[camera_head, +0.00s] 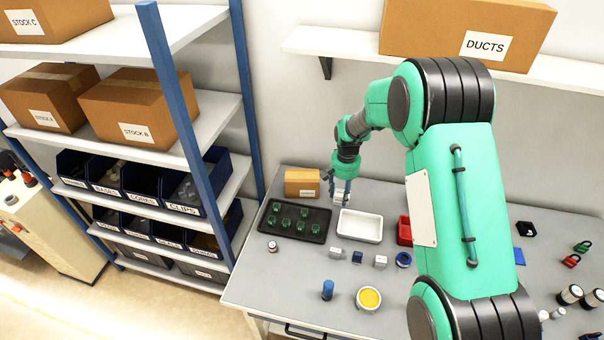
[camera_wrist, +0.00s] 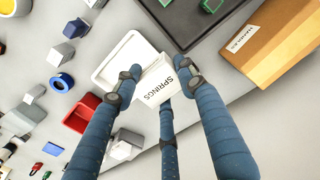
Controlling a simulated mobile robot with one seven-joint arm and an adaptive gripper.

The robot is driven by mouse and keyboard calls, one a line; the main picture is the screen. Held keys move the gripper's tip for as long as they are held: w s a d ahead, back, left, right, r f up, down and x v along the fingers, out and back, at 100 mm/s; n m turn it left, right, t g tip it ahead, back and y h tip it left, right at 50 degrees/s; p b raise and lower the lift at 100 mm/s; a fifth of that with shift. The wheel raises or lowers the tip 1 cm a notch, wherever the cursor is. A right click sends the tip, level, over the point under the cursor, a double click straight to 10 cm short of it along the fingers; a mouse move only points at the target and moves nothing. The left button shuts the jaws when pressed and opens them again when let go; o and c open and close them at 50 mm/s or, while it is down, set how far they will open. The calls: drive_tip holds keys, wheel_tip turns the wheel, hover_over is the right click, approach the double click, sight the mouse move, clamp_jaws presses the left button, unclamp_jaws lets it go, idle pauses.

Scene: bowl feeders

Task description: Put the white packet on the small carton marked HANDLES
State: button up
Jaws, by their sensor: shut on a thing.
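My gripper (camera_head: 341,198) hangs over the back of the table, just right of the small carton (camera_head: 301,183). In the wrist view, the blue fingers of my gripper (camera_wrist: 157,78) are shut on a white packet (camera_wrist: 155,92) marked SPRINGS. The packet is held off the table; in the head view it is too small and hidden to make out. The carton is brown, and its white label reads HANDLES in the wrist view (camera_wrist: 288,42). It stands apart from the packet, and its visible top is bare.
A black tray with green parts (camera_head: 268,228) lies before the carton. A white tray (camera_head: 360,238) and a red bin (camera_head: 404,231) stand to the right. Small blocks and a yellow-filled cup (camera_head: 369,298) lie nearer. A blue-posted shelf (camera_head: 178,95) is left.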

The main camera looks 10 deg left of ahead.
drive_tip(key=s+a+p, duration=0.1)
drive_tip(key=s+a, duration=0.3)
drive_tip(key=a, duration=0.5)
drive_tip(key=shift+r, duration=0.45)
drive_tip(key=p, duration=0.2)
hover_over(306, 181)
drive_tip(key=shift+f, duration=0.75)
drive_tip(key=shift+f, duration=1.75)
drive_tip(key=shift+f, duration=0.15)
